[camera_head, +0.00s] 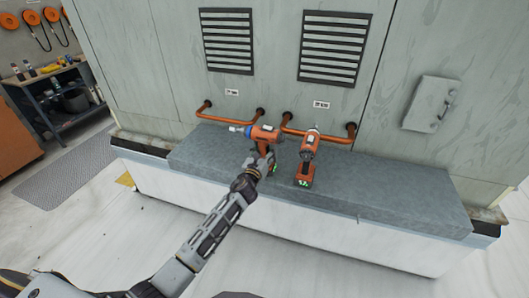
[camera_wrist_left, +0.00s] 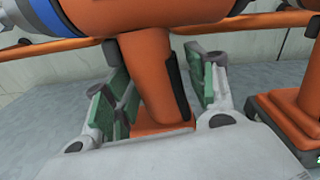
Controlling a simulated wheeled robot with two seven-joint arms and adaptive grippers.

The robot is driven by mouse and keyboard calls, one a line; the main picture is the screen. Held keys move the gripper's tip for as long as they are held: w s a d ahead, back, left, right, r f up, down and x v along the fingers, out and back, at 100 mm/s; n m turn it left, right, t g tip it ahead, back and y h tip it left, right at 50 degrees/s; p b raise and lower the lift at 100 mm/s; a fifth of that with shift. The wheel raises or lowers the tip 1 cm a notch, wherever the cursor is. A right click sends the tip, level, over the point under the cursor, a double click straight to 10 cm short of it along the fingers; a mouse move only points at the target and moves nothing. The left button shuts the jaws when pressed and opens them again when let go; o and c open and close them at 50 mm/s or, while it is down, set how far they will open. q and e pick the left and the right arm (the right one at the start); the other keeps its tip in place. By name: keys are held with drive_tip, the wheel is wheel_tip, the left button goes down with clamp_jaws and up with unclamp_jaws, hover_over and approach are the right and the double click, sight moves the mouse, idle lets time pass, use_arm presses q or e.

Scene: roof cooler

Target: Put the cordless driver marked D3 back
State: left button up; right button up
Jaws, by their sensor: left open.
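An orange cordless driver (camera_head: 264,133) with a blue collar is upright at the grey ledge, its nose pointing left. Its handle (camera_wrist_left: 150,75) fills the middle of the left wrist view. My left gripper (camera_head: 266,160) is open, with its green-padded fingers on either side of this handle. A gap shows between the handle and the right finger. A second orange driver (camera_head: 308,148) stands upright on the ledge to the right; its base also shows in the left wrist view (camera_wrist_left: 288,115). I cannot read a D3 mark on either. My right gripper is not in view.
The grey ledge (camera_head: 400,196) is bare to the right. Copper pipes (camera_head: 222,118) run along the cabinet wall just behind the drivers. Small labels (camera_head: 321,104) sit above the pipes. A workbench (camera_head: 50,88) stands far left.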

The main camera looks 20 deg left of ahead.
use_arm(q)
drive_tip(key=shift+r, duration=0.1)
drive_tip(key=s, duration=1.2)
drive_tip(key=shift+a+b, duration=0.2)
drive_tip(key=shift+b, duration=0.15)
idle(0.9)
drive_tip(key=s+a+f+n+g, duration=0.2)
drive_tip(key=f+n, duration=0.2)
drive_tip(key=f, duration=0.7)
drive_tip(key=s+a+f+n+g, duration=0.1)
drive_tip(key=f+n+g, duration=0.25)
drive_tip(key=f, duration=0.75)
drive_tip(key=s+a+f+n+g+y, duration=0.15)
drive_tip(key=s+f+n, duration=0.35)
drive_tip(key=f, duration=0.5)
drive_tip(key=s+a+f+n+g+h, duration=0.1)
drive_tip(key=s+f+n+g, duration=0.15)
drive_tip(key=s+f, duration=0.55)
drive_tip(key=s+f+n+g, duration=0.4)
drive_tip(key=s+f+n, duration=0.4)
drive_tip(key=s+f, duration=0.85)
drive_tip(key=s+f+n+g, duration=0.1)
drive_tip(key=s+f+n, duration=0.3)
drive_tip(key=s, duration=0.7)
drive_tip(key=s+f+n+g, duration=0.2)
drive_tip(key=s+f+n, duration=0.2)
drive_tip(key=s, duration=0.7)
drive_tip(key=shift+d+n, duration=0.15)
drive_tip(key=shift+n, duration=0.35)
